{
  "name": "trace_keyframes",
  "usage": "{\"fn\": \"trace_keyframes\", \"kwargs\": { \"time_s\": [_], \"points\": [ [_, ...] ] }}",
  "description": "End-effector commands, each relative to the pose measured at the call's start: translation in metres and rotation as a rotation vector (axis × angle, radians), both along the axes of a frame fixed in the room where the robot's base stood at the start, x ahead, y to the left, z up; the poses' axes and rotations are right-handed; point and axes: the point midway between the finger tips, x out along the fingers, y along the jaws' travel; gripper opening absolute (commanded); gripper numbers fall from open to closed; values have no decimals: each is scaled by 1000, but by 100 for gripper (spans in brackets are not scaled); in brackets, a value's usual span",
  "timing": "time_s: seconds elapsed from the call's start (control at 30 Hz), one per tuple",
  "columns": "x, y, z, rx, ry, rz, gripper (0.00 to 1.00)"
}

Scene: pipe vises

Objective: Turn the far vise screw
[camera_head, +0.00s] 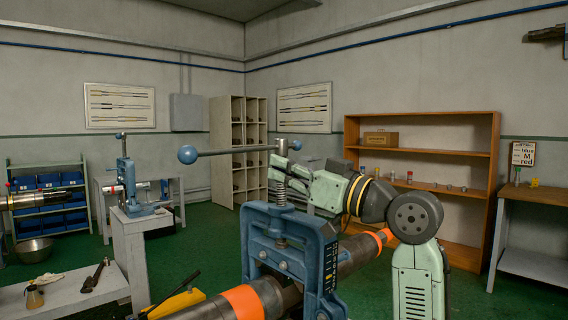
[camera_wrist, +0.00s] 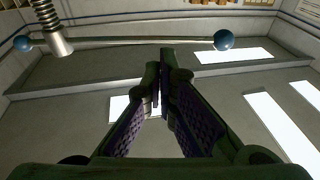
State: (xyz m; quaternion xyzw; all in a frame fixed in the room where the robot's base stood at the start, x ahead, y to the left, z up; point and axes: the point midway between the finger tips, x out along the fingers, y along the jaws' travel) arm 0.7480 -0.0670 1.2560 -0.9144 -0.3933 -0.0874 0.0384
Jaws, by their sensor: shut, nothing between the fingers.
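A blue vise (camera_head: 125,185) stands on a grey bench at the left, farther from me. A nearer blue vise (camera_head: 262,225) fills the middle, clamped around a dark pipe with orange bands. Its upright screw (camera_head: 282,172) carries a long crossbar (camera_head: 235,150) with blue balls at its ends. My gripper (camera_head: 279,163) is beside this nearer screw, just below the crossbar, partly overlapped in view. In the wrist view my gripper (camera_wrist: 163,62) is shut and empty; the crossbar (camera_wrist: 140,41) runs across beyond the fingertips, and the screw (camera_wrist: 52,30) is at upper left. Contact cannot be told.
An orange shelf unit (camera_head: 425,120) stands against the back wall. Green floor (camera_head: 215,245) shows between the two vises.

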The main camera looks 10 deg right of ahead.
Motion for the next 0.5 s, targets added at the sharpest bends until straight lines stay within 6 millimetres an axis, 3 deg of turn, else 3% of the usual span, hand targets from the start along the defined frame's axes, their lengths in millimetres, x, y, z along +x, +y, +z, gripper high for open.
{"fn": "trace_keyframes", "kwargs": {
  "time_s": [0.2,0.5],
  "points": [
    [33,36,14,-2,1,1,0],
    [64,67,21,0,1,-2,0]
  ]
}}
